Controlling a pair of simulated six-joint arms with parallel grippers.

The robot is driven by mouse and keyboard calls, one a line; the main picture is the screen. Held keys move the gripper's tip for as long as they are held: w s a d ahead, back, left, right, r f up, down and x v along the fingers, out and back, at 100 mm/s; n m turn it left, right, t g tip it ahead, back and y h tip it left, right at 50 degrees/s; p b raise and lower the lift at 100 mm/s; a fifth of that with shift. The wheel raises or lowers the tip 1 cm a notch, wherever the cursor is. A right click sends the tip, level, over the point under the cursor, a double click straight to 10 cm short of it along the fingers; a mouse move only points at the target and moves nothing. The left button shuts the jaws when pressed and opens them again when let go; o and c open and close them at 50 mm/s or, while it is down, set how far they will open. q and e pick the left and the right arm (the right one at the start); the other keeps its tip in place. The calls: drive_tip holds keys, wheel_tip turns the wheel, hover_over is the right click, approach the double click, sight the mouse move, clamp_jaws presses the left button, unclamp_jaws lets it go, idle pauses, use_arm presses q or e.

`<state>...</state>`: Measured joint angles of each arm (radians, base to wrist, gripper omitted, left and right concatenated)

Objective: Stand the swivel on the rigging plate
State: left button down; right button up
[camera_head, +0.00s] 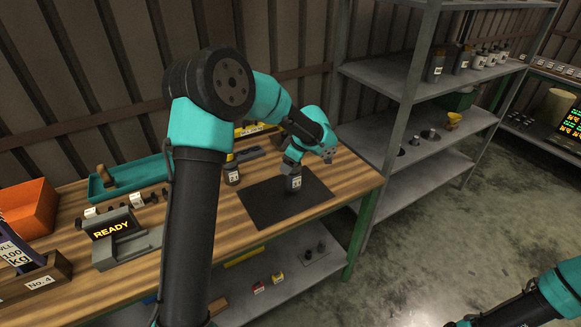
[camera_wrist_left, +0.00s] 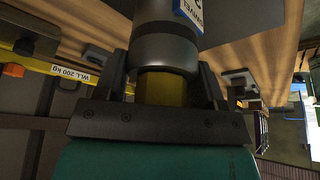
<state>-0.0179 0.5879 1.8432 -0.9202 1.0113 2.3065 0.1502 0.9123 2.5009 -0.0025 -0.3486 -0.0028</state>
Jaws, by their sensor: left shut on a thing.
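The swivel (camera_head: 294,183) is a small dark grey cylinder with a white label. In the head view it looks upright over the dark rigging plate (camera_head: 263,206), a flat sheet on the wooden bench. I cannot tell whether its base touches the plate. My left gripper (camera_head: 291,163) is shut on the swivel's upper part. In the left wrist view the left gripper (camera_wrist_left: 168,88) has its two fingers on either side of the swivel's yellowish neck, with the grey body (camera_wrist_left: 164,50) beyond. The swivel's far end is out of that view. My right gripper is outside the frames.
A dark labelled piece with a yellow top (camera_head: 232,172) stands close left of the plate. A READY display (camera_head: 112,228), teal tray (camera_head: 130,177) and orange bin (camera_head: 27,208) occupy the bench's left. Grey shelving (camera_head: 425,155) stands to the right. The plate's front is clear.

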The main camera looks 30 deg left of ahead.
use_arm(q)
drive_tip(key=shift+f, duration=0.85)
drive_tip(key=shift+f, duration=0.15)
drive_tip(key=shift+c, duration=1)
unclamp_jaws()
drive_tip(key=v, duration=1.2)
